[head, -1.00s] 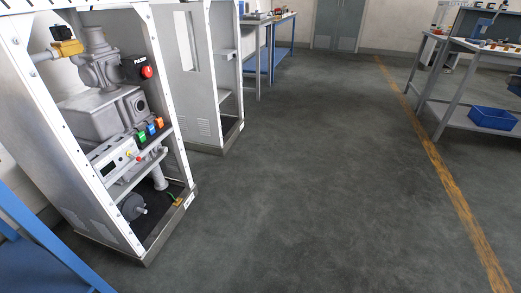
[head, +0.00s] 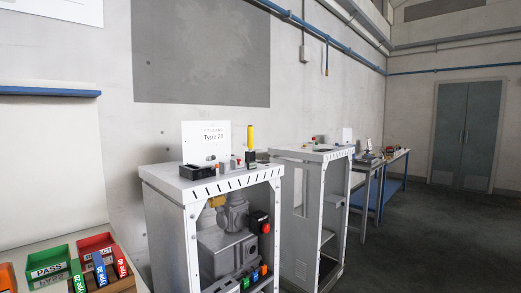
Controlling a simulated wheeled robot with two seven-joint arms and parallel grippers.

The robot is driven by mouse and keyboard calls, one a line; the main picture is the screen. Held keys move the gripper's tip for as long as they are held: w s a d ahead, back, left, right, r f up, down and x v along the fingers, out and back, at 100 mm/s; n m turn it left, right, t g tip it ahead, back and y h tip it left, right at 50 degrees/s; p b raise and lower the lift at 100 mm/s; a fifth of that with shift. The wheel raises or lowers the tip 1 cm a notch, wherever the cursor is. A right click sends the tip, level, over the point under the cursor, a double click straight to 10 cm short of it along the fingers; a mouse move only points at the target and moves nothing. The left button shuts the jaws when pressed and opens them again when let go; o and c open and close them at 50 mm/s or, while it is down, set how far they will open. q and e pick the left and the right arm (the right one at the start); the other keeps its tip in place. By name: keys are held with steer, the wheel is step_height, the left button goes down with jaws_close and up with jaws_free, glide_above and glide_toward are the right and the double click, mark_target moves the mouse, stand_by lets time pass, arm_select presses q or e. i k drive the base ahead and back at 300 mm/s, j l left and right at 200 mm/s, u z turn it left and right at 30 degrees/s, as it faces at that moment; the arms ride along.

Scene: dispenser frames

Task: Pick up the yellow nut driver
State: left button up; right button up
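A tool with a yellow handle (head: 250,137), which looks like the nut driver, stands upright on top of the nearer white frame (head: 160,176). Its lower part is in or behind a small black holder (head: 251,158), so its shaft and tip are not clearly visible. Neither of my grippers shows in the head view.
A black tray (head: 198,170) and a sign reading "Type 29" (head: 213,134) are on the frame top. A second frame (head: 301,153) stands to its right. At lower left, a table holds a green PASS bin (head: 47,263) and a red bin (head: 97,243). Open floor lies at right.

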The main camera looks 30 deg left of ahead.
mark_target(250, 128)
steer(key=i+u, duration=0.1)
steer(key=u, duration=0.9)
steer(key=i+l+u, duration=0.35)
steer(key=l+u, duration=0.2)
steer(key=i+l+u, duration=0.1)
steer(key=l+u, duration=0.15)
steer(key=l, duration=0.2)
steer(key=i+l+u, duration=0.1)
steer(key=l+u, duration=0.15)
steer(key=l, duration=0.15)
steer(key=l+u, duration=0.3)
steer(key=i+l, duration=0.05)
steer(key=l, duration=0.05)
